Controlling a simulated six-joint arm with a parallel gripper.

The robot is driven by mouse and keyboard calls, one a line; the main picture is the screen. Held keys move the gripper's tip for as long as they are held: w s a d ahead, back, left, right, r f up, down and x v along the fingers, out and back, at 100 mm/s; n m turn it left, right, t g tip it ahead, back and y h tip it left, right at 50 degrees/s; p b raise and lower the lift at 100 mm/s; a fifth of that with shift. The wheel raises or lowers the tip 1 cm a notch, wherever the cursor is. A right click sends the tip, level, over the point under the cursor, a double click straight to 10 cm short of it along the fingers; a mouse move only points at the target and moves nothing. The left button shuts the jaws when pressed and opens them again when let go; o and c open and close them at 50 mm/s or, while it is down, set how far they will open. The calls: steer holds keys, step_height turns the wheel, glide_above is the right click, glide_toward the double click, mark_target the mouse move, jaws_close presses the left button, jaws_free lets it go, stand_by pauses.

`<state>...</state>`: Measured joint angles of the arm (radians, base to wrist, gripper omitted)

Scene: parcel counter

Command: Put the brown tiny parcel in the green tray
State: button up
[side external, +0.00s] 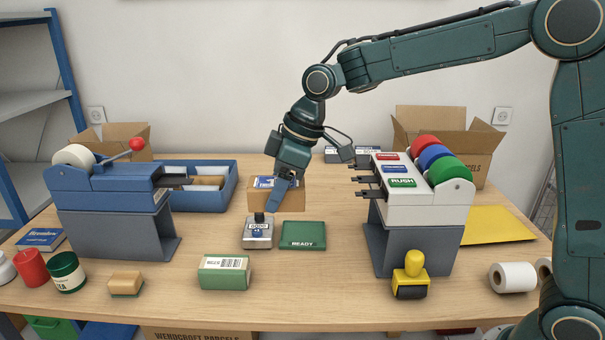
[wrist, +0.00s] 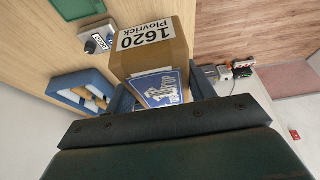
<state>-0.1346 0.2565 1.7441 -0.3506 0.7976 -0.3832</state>
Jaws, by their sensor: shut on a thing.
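My gripper (side external: 272,196) is shut on a brown parcel (side external: 292,196) with a blue label, behind the green tray. In the wrist view the parcel (wrist: 150,62) sits between the jaws and shows a white label reading "1620 Plovrick" and a blue sticker. Whether it touches the counter is unclear. The green tray (side external: 303,234), marked "READY", lies flat and empty; part of it shows at the top of the wrist view (wrist: 78,7).
A grey device (side external: 258,232) with a black knob stands left of the tray. A blue tray (side external: 228,193) with brown items is at the back left. A green parcel (side external: 225,272) lies in front.

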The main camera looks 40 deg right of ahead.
steer(key=w+d+f+m+h, duration=0.1)
steer(key=w+d+f+m, duration=0.2)
steer(key=d, duration=0.7)
steer(key=w+d+f+m+t+h, duration=0.1)
steer(key=w+d+f+m+h, duration=0.1)
steer(key=w+d+m, duration=0.4)
steer(key=d+f, duration=0.1)
steer(key=d, duration=0.3)
steer(key=shift+d, duration=0.15)
steer(key=shift+w, duration=0.2)
steer(key=w+d+r, duration=0.5)
steer(key=w+r, duration=0.1)
steer(key=w, duration=0.1)
steer(key=shift+w, duration=0.2)
steer(key=shift+f, duration=0.2)
